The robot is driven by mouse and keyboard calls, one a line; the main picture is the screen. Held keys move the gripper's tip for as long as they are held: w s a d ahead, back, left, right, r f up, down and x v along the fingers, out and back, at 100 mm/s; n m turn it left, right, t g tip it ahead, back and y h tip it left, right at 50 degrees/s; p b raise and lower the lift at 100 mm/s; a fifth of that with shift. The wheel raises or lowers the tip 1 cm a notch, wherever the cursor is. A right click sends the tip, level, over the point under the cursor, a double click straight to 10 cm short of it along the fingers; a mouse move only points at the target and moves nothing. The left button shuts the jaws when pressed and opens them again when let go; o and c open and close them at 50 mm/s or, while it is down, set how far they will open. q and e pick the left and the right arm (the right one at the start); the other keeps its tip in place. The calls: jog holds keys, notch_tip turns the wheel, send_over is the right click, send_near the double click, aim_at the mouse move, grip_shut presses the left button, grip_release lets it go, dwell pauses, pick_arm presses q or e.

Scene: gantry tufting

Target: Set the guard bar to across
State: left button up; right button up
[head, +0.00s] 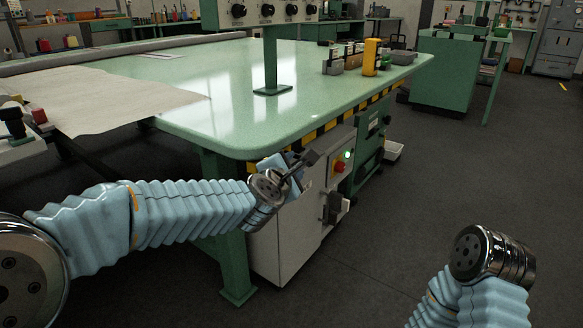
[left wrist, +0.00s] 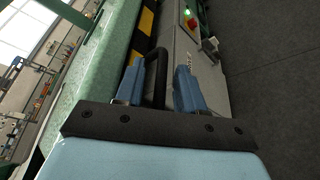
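A dark bar (head: 301,166), which looks like the guard bar, juts from the near side of the grey cabinet below the green table's corner. Its block-like end points up and right. My left gripper (head: 287,168) is at this bar, its blue fingers partly hidden by it. In the left wrist view the bar (left wrist: 155,72) runs between the two open fingers of my left gripper (left wrist: 158,84), closer to the left finger. A gap shows between the bar and the right finger. I cannot tell whether either finger touches it. My right gripper is not in view.
The green table (head: 200,85) with a striped edge stands above the grey cabinet (head: 283,235). The cabinet carries a lit green button, a red knob (head: 339,166) and a dark switch box (head: 335,207). Open floor (head: 400,220) lies to the right.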

pick_arm(q)
jog(key=shift+w, duration=0.1)
grip_shut()
dwell(0.4)
